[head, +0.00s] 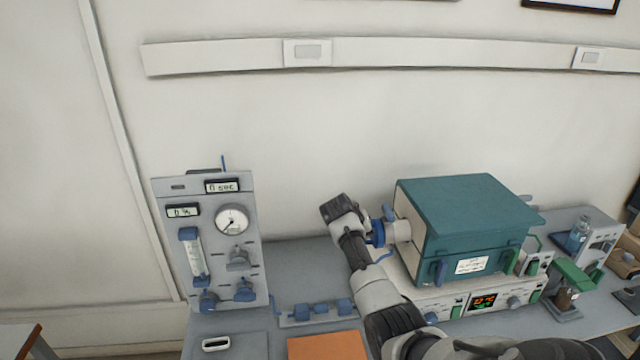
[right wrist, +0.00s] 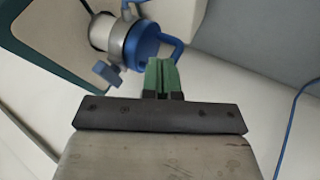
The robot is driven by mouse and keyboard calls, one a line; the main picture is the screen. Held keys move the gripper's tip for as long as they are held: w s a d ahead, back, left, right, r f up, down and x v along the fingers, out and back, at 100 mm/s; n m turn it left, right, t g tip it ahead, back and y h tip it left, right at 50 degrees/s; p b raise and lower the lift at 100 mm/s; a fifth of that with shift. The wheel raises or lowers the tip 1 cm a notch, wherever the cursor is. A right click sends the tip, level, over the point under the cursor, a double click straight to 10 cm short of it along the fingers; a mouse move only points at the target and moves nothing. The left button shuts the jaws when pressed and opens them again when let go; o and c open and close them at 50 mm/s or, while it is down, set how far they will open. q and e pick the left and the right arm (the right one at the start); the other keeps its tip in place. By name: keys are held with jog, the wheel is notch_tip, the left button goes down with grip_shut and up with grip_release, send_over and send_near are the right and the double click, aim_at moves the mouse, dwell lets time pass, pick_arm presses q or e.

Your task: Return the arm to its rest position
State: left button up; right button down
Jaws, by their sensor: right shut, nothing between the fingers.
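My right arm (head: 375,290) comes in from the lower right in the head view and reaches up along the left side of the teal-topped muffle furnace (head: 470,215). Its wrist end is close to the furnace's blue side fitting (head: 378,232). In the right wrist view, my right gripper (right wrist: 162,75) has its green fingers shut together with nothing between them. The fingertips appear just below the blue ring fitting (right wrist: 145,42) with its handle; whether they touch it cannot be told. My left gripper is not in view.
A grey gas panel (head: 208,240) with gauge and knobs stands at left. A blue valve block (head: 315,310) and an orange board (head: 327,346) lie on the bench. A bottle (head: 580,235) and other equipment stand to the right. The space above the furnace is clear.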

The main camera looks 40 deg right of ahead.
jog(key=s+a+f+n+t+y, duration=0.1)
jog(key=s+a+f+n, duration=0.25)
jog(key=s+a, duration=0.4)
jog(key=s+a+f+n+t+y, duration=0.15)
jog(key=s+a+f, duration=0.35)
jog(key=a, duration=0.6)
jog(key=s+a+r+n+y, duration=0.2)
jog(key=s+a+y, duration=0.1)
jog(key=s+a, duration=0.6)
jog(key=s+a+r+n+y, duration=0.2)
jog(key=s+a+r+n, duration=0.1)
jog(key=s+a, duration=0.6)
notch_tip(320, 180, down, 33)
jog(key=s+g+b, duration=0.1)
jog(key=b, duration=0.6)
pick_arm(q)
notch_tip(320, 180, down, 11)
jog(key=b, duration=0.4)
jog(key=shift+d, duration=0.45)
pick_arm(e)
jog(key=s+d+f+g, duration=0.1)
jog(key=s+d+f, duration=0.2)
jog(key=s+f, duration=1.3)
notch_tip(320, 180, down, 4)
jog(key=shift+d+f, duration=0.15)
jog(key=shift+f, duration=0.05)
